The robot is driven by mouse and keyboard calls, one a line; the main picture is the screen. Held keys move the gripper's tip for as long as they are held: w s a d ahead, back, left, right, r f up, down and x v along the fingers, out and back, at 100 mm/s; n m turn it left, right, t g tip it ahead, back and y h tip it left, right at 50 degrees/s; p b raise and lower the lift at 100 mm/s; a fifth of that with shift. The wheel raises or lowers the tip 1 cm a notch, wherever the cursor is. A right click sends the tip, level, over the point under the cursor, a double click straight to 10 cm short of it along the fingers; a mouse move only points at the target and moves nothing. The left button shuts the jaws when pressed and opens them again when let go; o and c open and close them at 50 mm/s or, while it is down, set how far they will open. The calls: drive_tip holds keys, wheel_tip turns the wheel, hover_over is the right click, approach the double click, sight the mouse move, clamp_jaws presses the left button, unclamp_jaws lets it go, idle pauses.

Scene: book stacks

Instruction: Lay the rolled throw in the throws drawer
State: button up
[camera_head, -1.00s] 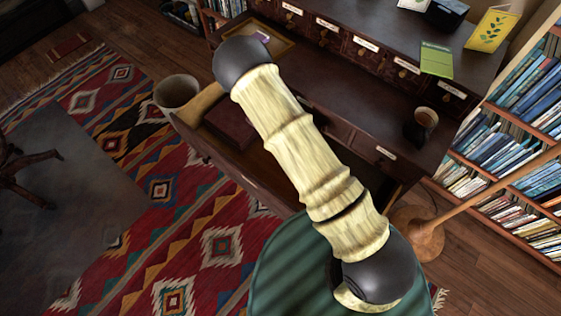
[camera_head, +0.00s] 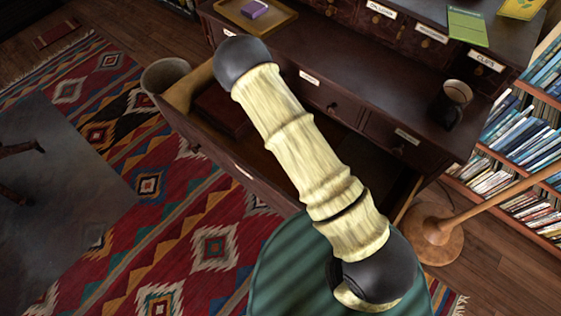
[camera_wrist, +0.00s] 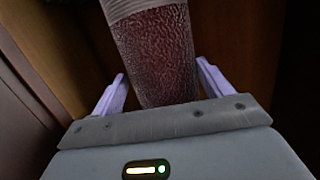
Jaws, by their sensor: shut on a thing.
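In the wrist view my gripper (camera_wrist: 164,84) has its two pale lilac fingers on either side of a dark maroon, rough-textured roll, the rolled throw (camera_wrist: 155,50), with a grey band at its top. It is shut on the roll. Brown wooden surfaces surround it. In the head view the drawer (camera_head: 243,172) stands pulled out below the desk, with a small label on its front. A dark red block (camera_head: 222,108) lies in its left part. My arm covers the drawer's middle, and the gripper and roll are hidden there.
The desk top (camera_head: 345,75) carries a dark mug (camera_head: 452,103) at right and a tray with a purple item (camera_head: 255,9) at back left. A pale bin (camera_head: 166,75) stands left of the drawer. A wooden lamp base (camera_head: 432,236) and bookshelves (camera_head: 530,130) are at right.

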drive_tip(key=shift+r, duration=0.1)
drive_tip(key=shift+f+b, duration=0.6)
drive_tip(key=shift+f, duration=2.5)
drive_tip(key=shift+f+b, duration=0.45)
drive_tip(key=shift+f, duration=1.45)
drive_tip(key=shift+f, duration=0.1)
drive_tip(key=o, duration=1.3)
drive_tip(key=p+v, duration=0.2)
drive_tip(key=v, duration=1)
drive_tip(key=shift+s+p, duration=0.1)
drive_tip(key=shift+p, duration=0.2)
